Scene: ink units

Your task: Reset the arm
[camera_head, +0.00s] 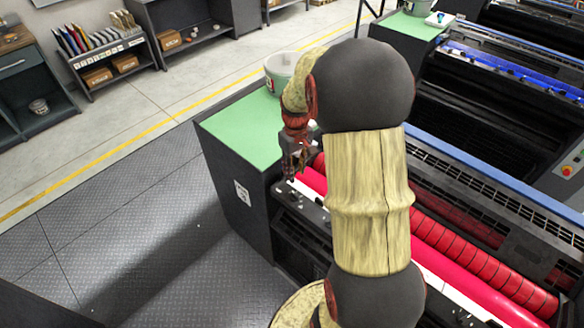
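My arm rises through the middle of the head view, bent at a dark round joint near the top. My gripper (291,165) hangs at the left of the arm. It points down near the front edge of the green-topped cabinet, by the end of the press with red rollers. It looks small and dark, and I cannot make out whether its fingers are apart or closed. I see nothing clearly held in it. Part of the press is hidden behind my arm.
A white bucket (280,72) stands on the green cabinet top (235,134), close behind my gripper. The press's red rollers (450,245) run right of my arm. Shelves with boxes (97,76) stand at the back left. The dark floor plates (140,235) at left are clear.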

